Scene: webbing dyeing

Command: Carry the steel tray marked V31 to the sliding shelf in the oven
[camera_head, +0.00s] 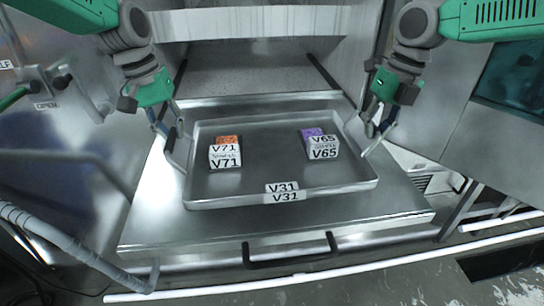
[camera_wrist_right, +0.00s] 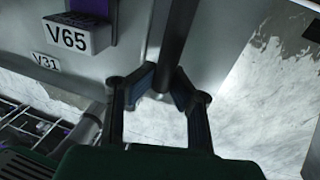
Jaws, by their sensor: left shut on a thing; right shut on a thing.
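The steel tray marked V31 (camera_head: 268,160) is level over the pulled-out sliding shelf (camera_head: 165,225) of the oven (camera_head: 250,75). I cannot tell whether it rests on the shelf or hangs just above it. My left gripper (camera_head: 176,150) is shut on the tray's left rim. My right gripper (camera_head: 371,142) is shut on its right rim; the right wrist view shows these fingers (camera_wrist_right: 160,87) closed at the tray's edge. In the tray, an orange-topped block labelled V71 (camera_head: 225,157) sits left and a purple-topped block labelled V65 (camera_head: 322,149) sits right.
A black handle (camera_head: 292,252) is on the shelf's front edge. The oven opening lies behind the tray.

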